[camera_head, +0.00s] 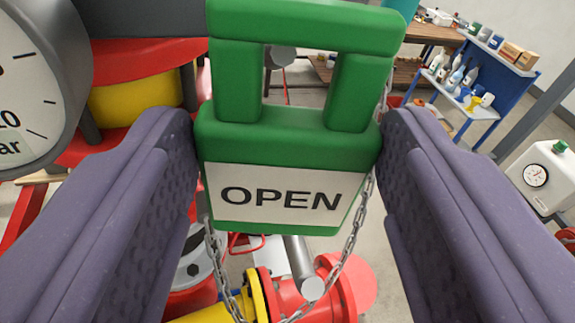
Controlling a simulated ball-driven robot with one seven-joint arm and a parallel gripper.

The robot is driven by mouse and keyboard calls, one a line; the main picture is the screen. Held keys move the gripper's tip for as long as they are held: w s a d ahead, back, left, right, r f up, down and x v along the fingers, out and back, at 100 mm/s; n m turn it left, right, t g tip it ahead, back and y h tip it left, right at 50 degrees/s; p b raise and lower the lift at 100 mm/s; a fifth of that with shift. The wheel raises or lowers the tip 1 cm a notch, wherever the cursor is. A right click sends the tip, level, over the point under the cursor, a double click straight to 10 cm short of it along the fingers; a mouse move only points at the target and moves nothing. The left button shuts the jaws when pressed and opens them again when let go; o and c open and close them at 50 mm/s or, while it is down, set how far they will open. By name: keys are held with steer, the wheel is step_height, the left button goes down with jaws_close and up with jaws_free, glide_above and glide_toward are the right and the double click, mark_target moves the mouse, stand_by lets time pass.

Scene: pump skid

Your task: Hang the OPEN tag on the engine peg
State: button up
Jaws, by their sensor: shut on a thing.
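My gripper (288,150) has its two purple fingers closed on the sides of the green OPEN tag (290,119). The tag is upright, slightly tilted, with its white label facing me and a square loop at its top. Through the loop I see the round grey end of a peg-like part (283,56), beyond the tag. A second grey rod (303,268) with a round end shows below the tag, partly hidden by it. I cannot tell which of them is the engine peg.
A chain (358,226) hangs in a loop around and below the tag. A large gauge (32,85) stands close at upper left, beside red and yellow machinery. Red flanged piping (335,290) lies below. A blue shelf (490,75) with bottles and a white gauge box (541,178) are at right.

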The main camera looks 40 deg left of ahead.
mark_target(253, 161)
stand_by(0.3)
steer(key=shift+w+a+f+b, duration=0.1)
steer(key=shift+w+a+b, duration=0.3)
steer(key=shift+a, duration=0.4)
steer(key=shift+w+a+f+b, duration=0.1)
steer(key=shift+w+a+b, duration=0.15)
steer(key=shift+w+a, duration=0.4)
steer(key=shift+s+a, duration=0.1)
steer(key=shift+s, duration=0.05)
steer(key=shift+a+f+b, duration=0.1)
steer(key=shift+f+b, duration=0.25)
steer(key=o, duration=1.1)
